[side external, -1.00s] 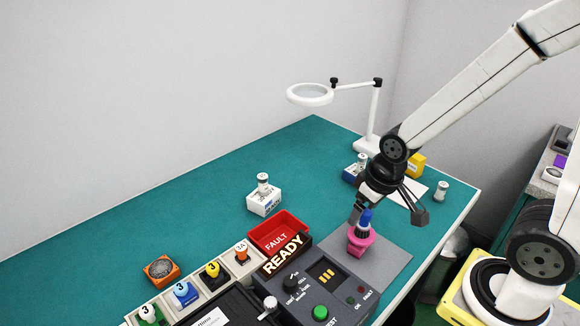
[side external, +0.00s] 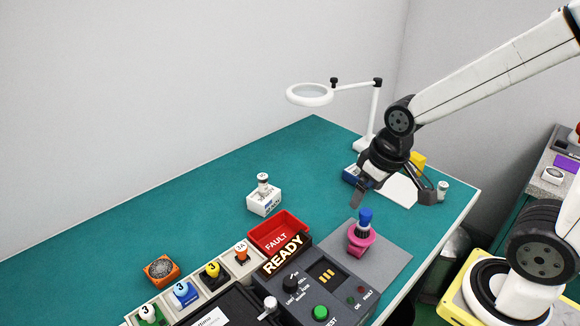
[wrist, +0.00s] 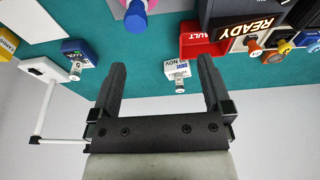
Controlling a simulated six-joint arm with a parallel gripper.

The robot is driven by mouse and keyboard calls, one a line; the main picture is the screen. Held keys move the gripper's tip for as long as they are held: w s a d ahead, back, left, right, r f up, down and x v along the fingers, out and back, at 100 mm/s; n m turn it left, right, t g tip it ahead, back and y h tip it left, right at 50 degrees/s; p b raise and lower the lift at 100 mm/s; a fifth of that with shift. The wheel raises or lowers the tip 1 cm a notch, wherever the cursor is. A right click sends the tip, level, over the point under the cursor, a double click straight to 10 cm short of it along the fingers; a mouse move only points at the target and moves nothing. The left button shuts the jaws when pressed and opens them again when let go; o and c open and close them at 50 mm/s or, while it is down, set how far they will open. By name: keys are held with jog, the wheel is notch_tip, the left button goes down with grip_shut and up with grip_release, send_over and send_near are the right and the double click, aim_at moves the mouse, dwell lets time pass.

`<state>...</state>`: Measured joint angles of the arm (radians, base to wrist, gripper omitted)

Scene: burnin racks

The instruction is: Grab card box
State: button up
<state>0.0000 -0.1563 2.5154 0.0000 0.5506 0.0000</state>
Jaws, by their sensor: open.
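My gripper (side external: 398,192) is open and empty above the right part of the teal bench, up and behind a pink holder with a blue-topped piece. A yellow box (side external: 417,162) stands behind my gripper, partly hidden by it. In the wrist view a yellow box (wrist: 7,46) with hard-to-read lettering is cut by the left edge. A white box (side external: 264,203) with blue print has a small white cylinder on it. In the wrist view this white box (wrist: 178,68) appears between my open fingers (wrist: 162,68), beyond them. I cannot tell which box is the card box.
The pink holder (side external: 361,240) stands on a grey mat (side external: 390,262). A blue box (side external: 352,174) and a magnifier lamp (side external: 375,115) stand at the back. A red fault tray (side external: 290,222) and a tester (side external: 325,290) are in front. The left bench is clear.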

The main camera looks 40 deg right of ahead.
jog(key=shift+w+d+f+n+g+h, duration=0.15)
jog(key=shift+d+n, duration=0.1)
jog(key=shift+d, duration=0.2)
jog(key=shift+w+d+r+n+g+h, duration=0.1)
jog(key=shift+w+d+n+h, duration=0.1)
jog(key=shift+d, duration=0.2)
jog(key=shift+w+d+f+n+g+h, duration=0.15)
jog(key=shift+d+n, duration=0.1)
jog(key=shift+d, duration=0.2)
jog(key=w+d+n+g+h, duration=0.2)
jog(key=d+n+h, duration=0.15)
jog(key=d, duration=0.35)
jog(key=w+d+n+g+h, duration=0.15)
jog(key=d+n, duration=0.25)
jog(key=d, duration=0.4)
jog(key=n+h, duration=0.7)
send_over(413, 160)
jog(key=w+a, duration=0.1)
jog(key=a, duration=0.4)
jog(key=shift+g, duration=0.45)
notch_tip(413, 160, down, 13)
jog(key=shift+a+r, duration=0.1)
jog(key=shift+a, duration=0.05)
jog(key=shift+f, duration=0.35)
jog(key=shift+x, duration=3.9)
jog(key=shift+r, duration=0.1)
jog(key=c, duration=1.2)
jog(key=shift+r, duration=0.2)
